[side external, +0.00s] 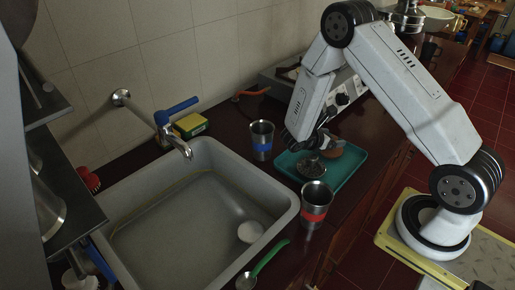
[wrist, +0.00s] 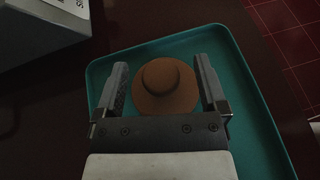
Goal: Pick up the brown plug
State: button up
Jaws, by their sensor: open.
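The brown plug (wrist: 166,82) is round with a raised knob and a wider rim. It lies on the teal tray (wrist: 243,115) in the wrist view. My gripper (wrist: 158,78) is open, with one finger on the left and one on the right of the plug. A gap shows between the plug and the left finger; the right finger is very close to the rim, and I cannot tell if it touches. In the side external view the plug (side external: 331,153) is partly hidden behind my gripper (side external: 316,150), over the tray (side external: 347,172).
A cup with a blue band (side external: 262,140) stands left of the tray. A cup with a red band (side external: 315,204) stands at its front. The sink (side external: 205,200) is further left, with a blue-handled tap (side external: 176,130). A grey-white appliance (wrist: 40,27) is beyond the tray.

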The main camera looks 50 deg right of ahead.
jog(key=shift+x, duration=1.5)
jog(key=shift+f, duration=0.1)
grip_shut()
